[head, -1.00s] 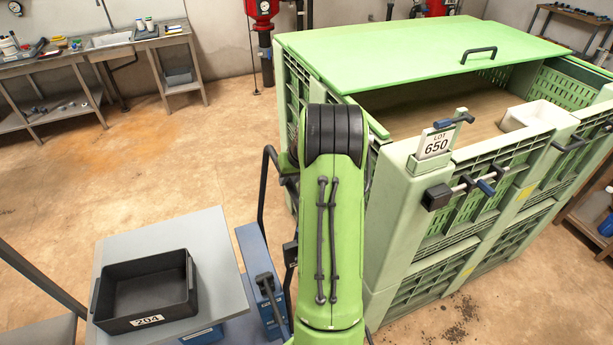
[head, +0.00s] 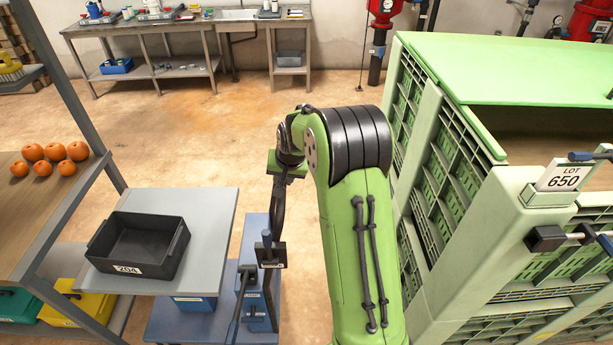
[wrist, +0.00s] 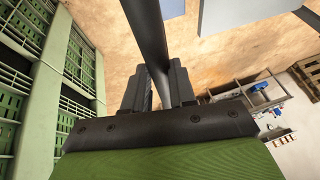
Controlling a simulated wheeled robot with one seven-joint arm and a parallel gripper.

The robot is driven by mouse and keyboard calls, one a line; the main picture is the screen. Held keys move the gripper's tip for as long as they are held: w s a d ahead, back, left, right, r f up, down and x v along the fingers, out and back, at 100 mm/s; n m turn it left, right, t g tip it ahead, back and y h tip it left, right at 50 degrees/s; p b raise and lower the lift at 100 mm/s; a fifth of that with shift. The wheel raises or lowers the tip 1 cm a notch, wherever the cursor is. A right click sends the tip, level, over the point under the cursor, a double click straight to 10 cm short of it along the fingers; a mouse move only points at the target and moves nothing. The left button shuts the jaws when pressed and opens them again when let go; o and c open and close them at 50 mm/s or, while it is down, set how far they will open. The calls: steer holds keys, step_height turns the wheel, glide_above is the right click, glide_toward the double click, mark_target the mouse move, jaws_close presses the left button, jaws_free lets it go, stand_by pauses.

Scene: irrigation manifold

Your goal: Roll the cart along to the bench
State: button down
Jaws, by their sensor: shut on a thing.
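The cart has a blue lower deck (head: 190,325) and a grey top (head: 215,215), at lower left centre in the head view. A black bin marked 204 (head: 138,250) sits on the top. My gripper (head: 279,195) hangs at the cart's right side, with its fingers partly hidden. In the wrist view my gripper (wrist: 160,88) is shut around a dark upright bar (wrist: 146,30), which appears to be the cart's handle. The grey workbench (head: 190,28) with a sink stands against the back wall, apart from the cart.
A large green crate stack (head: 440,170) marked LOT 650 stands close on the right. A shelf rack (head: 60,215) with several oranges stands close to the cart's left. Open floor (head: 200,130) lies between cart and workbench. Red-topped pipework (head: 380,20) is at the back.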

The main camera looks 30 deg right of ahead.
steer(key=shift+w+a, duration=0.4)
steer(key=shift+a, duration=0.35)
steer(key=c, duration=0.9)
jaws_free()
steer(key=shift+w+a, duration=0.1)
steer(key=shift+a, duration=0.05)
steer(key=shift+r, duration=0.3)
steer(key=p+v, duration=0.2)
steer(key=v, duration=1.3)
steer(key=shift+s, duration=0.25)
